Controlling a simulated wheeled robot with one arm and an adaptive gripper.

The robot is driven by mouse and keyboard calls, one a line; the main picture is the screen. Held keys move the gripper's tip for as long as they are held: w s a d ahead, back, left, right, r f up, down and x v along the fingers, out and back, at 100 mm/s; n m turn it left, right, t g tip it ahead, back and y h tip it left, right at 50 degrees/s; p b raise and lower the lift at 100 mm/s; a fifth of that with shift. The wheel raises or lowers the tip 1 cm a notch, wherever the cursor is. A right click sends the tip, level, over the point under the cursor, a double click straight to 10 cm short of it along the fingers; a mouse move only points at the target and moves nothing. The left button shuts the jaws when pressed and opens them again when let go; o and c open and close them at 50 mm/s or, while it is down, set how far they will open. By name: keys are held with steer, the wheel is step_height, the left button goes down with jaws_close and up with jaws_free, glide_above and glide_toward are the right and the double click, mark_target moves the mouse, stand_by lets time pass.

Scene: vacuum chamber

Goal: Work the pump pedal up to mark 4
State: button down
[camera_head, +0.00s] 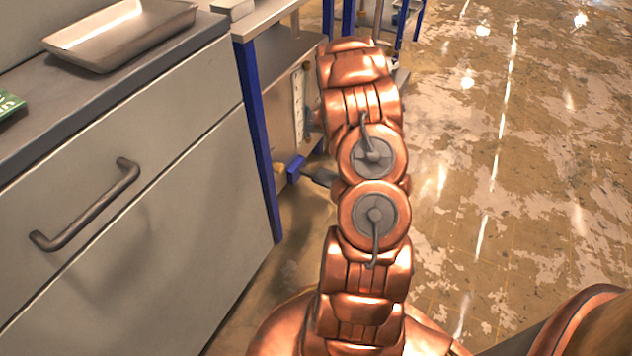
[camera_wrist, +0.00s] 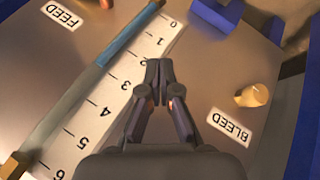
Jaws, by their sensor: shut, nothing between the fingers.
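The pump pedal is a blue block (camera_head: 296,170) low beside the bench leg; a blue part at the top of the wrist view (camera_wrist: 217,12) looks like it. The gauge's white scale (camera_wrist: 125,75), numbered 0 to 6, lies beside a slanting tube (camera_wrist: 65,103). Blue fills the tube from the 0 end to about mark 2 or 3; the exact level is unclear. My gripper (camera_wrist: 159,68) is shut and empty in front of the panel, right of the scale, in the wrist view. In the head view my arm hides it.
A brass knob (camera_wrist: 251,96) sits by the BLEED label (camera_wrist: 229,127); a FEED label (camera_wrist: 64,13) is at upper left. A drawer cabinet (camera_head: 130,200) with a protruding handle (camera_head: 88,208) stands left, bearing a metal tray (camera_head: 120,35). The floor (camera_head: 520,150) at right is clear.

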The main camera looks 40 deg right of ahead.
step_height(320, 180, down, 9)
steer(key=s+a+n+y+b, duration=0.1)
steer(key=b, duration=0.1)
steer(key=shift+a+r+y, duration=0.15)
steer(key=shift+y, duration=0.25)
steer(key=b, duration=0.8)
glide_above(316, 173)
steer(key=f, duration=0.6)
steer(key=shift+w+a+f, duration=0.1)
steer(key=shift+w+f, duration=0.1)
steer(key=shift+f, duration=0.05)
steer(key=shift+s+f+b, duration=0.15)
steer(key=shift+f+b, duration=0.45)
steer(key=shift+f, duration=0.5)
